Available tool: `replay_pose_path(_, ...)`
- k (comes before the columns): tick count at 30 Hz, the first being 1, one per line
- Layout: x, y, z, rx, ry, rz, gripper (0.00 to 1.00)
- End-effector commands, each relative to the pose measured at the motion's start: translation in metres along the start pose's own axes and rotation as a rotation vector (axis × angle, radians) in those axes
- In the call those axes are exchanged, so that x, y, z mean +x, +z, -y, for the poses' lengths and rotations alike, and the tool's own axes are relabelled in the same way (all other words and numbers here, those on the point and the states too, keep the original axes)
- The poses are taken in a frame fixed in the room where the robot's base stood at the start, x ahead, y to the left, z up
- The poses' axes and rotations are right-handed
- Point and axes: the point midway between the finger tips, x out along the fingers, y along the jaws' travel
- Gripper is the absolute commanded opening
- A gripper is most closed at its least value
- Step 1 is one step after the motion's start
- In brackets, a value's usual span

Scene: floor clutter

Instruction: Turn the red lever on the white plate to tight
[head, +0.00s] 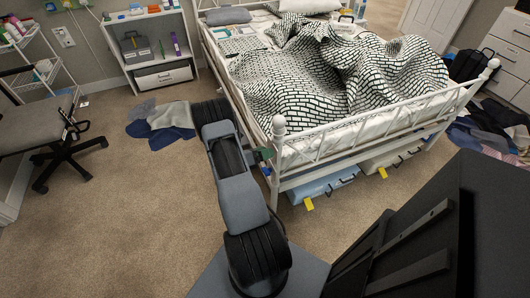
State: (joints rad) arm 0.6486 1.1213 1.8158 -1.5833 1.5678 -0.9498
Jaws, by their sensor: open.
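I cannot make out a red lever in the head view. A small white plate (63,37) is on the wall at the upper left, between the white rack and the shelf unit. It looks like a wall outlet, and I cannot tell whether it is the task's plate. My arm reaches forward from the bottom centre toward the bed's near left corner. My gripper itself does not show; the arm's far end is dark and hides what lies beyond it.
A white bed (300,150) with a patterned blanket (330,75) fills the centre right. Dark blue and grey clothes (165,125) lie on the carpet left of my arm. An office chair (50,130) stands at the left. The carpet (110,220) at lower left is clear.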

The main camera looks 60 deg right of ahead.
Motion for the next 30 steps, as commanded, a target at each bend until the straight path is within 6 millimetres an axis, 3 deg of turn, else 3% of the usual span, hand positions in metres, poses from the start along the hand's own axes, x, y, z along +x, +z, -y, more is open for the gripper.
replay_pose_path(2, -0.0001, 0.0, 0.0, 0.0, 0.0, 0.0, 0.91)
replay_pose_path(17, -0.0003, 0.0, 0.0002, 0.0, -0.001, 0.0, 0.43)
replay_pose_path(30, -0.0002, -0.0009, -0.001, 0.129, -0.002, 0.0, 0.42)
